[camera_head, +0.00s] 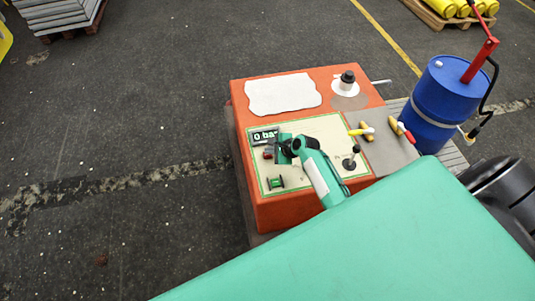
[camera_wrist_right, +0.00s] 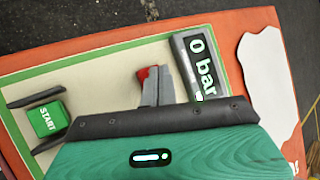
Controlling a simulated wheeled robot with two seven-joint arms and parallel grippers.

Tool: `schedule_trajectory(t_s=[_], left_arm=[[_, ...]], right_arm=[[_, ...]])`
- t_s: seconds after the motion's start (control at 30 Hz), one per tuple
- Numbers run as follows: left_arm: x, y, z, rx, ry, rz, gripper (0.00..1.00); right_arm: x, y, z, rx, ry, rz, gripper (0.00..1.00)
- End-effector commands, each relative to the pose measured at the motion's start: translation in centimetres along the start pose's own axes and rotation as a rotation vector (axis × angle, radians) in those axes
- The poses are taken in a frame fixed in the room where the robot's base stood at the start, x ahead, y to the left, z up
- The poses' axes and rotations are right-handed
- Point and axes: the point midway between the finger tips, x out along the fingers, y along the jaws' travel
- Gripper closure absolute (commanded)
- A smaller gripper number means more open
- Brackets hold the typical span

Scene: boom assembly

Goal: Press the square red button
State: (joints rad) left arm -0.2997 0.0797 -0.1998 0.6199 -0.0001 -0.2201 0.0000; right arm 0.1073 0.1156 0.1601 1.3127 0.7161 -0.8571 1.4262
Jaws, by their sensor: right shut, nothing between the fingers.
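The red button (camera_wrist_right: 142,73) shows in the wrist view as a small red patch at the tips of my right gripper's fingers (camera_wrist_right: 155,84). The fingers hide most of it, so I cannot tell its shape or whether they touch it. In the head view the red button (camera_head: 267,153) shows beside the right gripper (camera_head: 273,151), below the pressure display (camera_head: 265,136). My right gripper is shut and empty, over the cream panel (camera_head: 323,128). My left gripper is not in view.
The display reads "0 bar". A green START button (camera_wrist_right: 47,118) sits between dark guards on the panel. The orange machine (camera_head: 300,212) also carries a black lever (camera_head: 350,160), a black knob (camera_head: 347,78) and yellow-handled valves (camera_head: 366,131). A blue barrel (camera_head: 440,105) stands at right.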

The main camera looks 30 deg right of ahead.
Motion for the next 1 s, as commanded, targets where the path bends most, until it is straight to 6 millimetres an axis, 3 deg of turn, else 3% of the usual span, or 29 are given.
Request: schedule_trajectory(t_s=[1.0], left_arm=[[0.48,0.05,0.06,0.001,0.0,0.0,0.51]], right_arm=[[0.76,0.57,-0.57,0.0,0.0,0.0,1.0]])
